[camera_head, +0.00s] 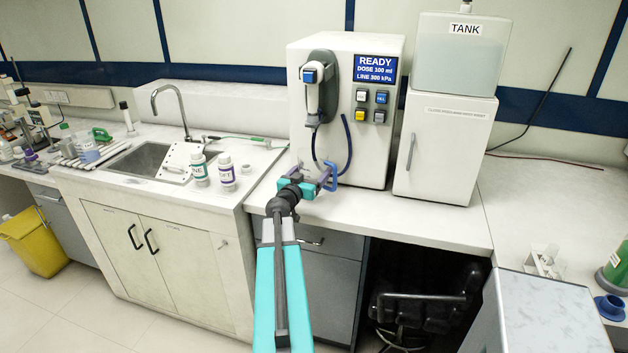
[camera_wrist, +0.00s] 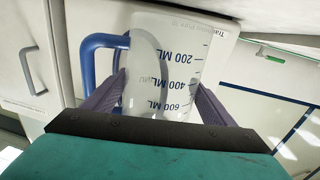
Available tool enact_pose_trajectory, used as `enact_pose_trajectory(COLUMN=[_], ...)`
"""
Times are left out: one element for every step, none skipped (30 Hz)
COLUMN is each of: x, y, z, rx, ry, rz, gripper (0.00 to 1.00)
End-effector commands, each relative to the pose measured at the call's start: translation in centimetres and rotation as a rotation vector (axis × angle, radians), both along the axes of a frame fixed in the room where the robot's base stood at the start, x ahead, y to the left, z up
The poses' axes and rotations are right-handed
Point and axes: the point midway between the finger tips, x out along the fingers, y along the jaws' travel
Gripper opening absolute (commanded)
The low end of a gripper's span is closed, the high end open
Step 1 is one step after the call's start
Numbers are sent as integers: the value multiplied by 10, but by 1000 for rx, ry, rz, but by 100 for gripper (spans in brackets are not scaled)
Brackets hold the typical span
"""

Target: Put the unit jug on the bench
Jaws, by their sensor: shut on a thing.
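The unit jug (camera_wrist: 172,45) is clear with dark volume marks and a blue handle (camera_wrist: 90,60). It fills the middle of the wrist view. My gripper (camera_wrist: 155,95) has its two purple fingers on either side of the jug and is shut on it. In the head view my gripper (camera_head: 311,180) is at the front of the dispensing unit (camera_head: 345,110), and the jug's blue handle (camera_head: 332,177) shows to its right. The jug's body is mostly hidden there. The bench (camera_head: 420,222) is a white top below. I cannot tell whether the jug's base touches it.
A white cabinet (camera_head: 440,150) with a tank (camera_head: 458,55) stands right of the unit. Two white bottles (camera_head: 226,170) stand left, beside the sink (camera_head: 150,158). Bare bench top lies right of my gripper. A grey box (camera_head: 550,310) is at the front right.

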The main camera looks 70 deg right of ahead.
Motion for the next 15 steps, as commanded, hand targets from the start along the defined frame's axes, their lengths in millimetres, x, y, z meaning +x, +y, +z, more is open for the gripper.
enact_pose_trajectory(x=[-1,-1,-2,-3,-3,-4,-4,-5,-6,-6,-7,-7,-8,-8,-9], y=[0,-1,-1,-1,-1,-2,-2,-2,-3,-3,-3,-4,-4,-4,-4], z=[-5,-6,-9,-11,-13,-15,-17,-19,-21,-23,-24,-26,-28,-29,-30], rx=[0,0,0,-1,0,0,0,0,0,0,0,0,0,0,0], ry=[0,0,1,1,1,1,1,0,0,-1,-1,-1,-1,0,0], rz=[-1,-2,-3,-3,-4,-5,-6,-6,-7,-8,-8,-9,-10,-11,-11], gripper=[54,54,54,54,54,54,54,54,54,54,54,54,54,54,54])
